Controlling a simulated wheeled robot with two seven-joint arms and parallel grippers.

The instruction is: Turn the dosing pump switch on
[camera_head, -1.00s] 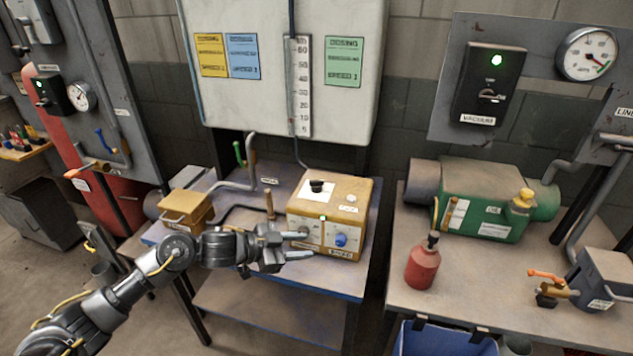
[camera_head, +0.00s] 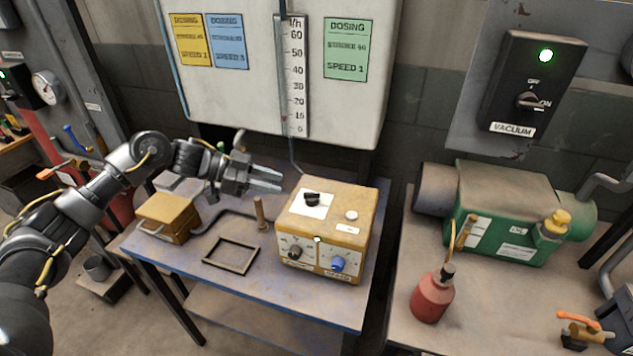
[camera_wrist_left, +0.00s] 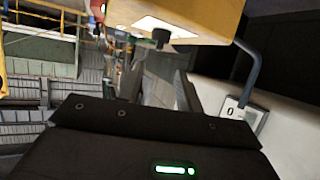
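The dosing pump is a yellow box (camera_head: 358,208) on the middle table. A black rotary switch (camera_head: 312,198) sits on a white plate on its top. Its front has a black knob (camera_head: 295,251), a blue knob (camera_head: 338,264) and a small indicator (camera_head: 317,239) that looks pale. My left gripper (camera_head: 280,180) is open and empty, left of the pump and a little above its top, its fingers pointing right, apart from the switch. In the left wrist view the box (camera_wrist_left: 205,14) and black switch (camera_wrist_left: 160,37) show beyond the spread fingers (camera_wrist_left: 158,85). My right gripper is out of view.
A wooden peg (camera_head: 261,213) and an empty dark frame (camera_head: 231,256) are on the table left of the pump, with a smaller yellow box (camera_head: 168,217). A white panel (camera_head: 230,95) with a scale stands behind. A red bottle (camera_head: 432,297) is on the right table.

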